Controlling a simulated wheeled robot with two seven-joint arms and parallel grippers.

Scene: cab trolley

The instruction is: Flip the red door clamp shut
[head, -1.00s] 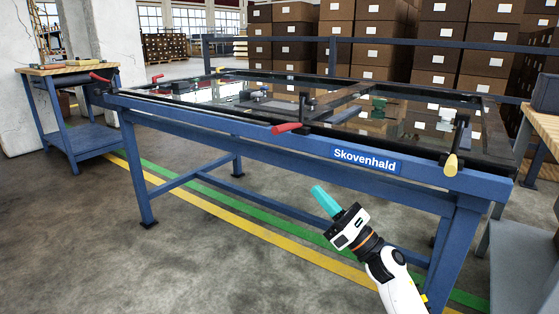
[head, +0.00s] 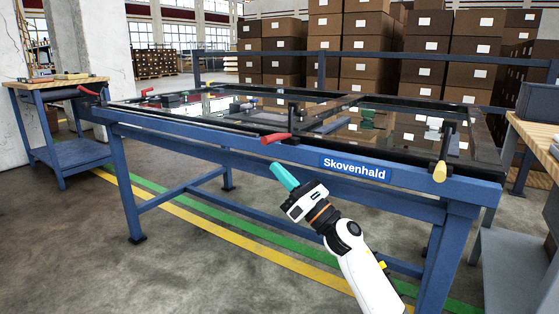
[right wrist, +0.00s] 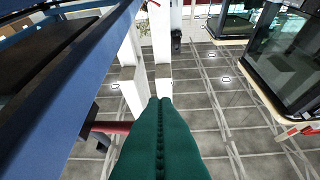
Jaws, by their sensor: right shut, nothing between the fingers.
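A clamp with a red handle (head: 276,138) sits at the middle of the table's front edge. Its handle sticks out over the edge, towards the left. My right gripper (head: 273,166) is just below this handle in the head view, with its teal fingers shut and empty. In the right wrist view the shut fingers (right wrist: 160,103) point forward beside the blue rail, and a red handle (right wrist: 108,127) lies left of them, its right end hidden behind a finger. Whether they touch cannot be told. More red handles show at the left corner (head: 89,91) and far left edge (head: 146,92). My left gripper is out of view.
The blue table (head: 230,158) carries a black-framed glass panel (head: 400,128). A yellow clamp handle (head: 440,172) stands at its right front. A wooden-topped bench (head: 536,145) is at the right, a blue trolley (head: 70,152) at the left. The floor in front is clear.

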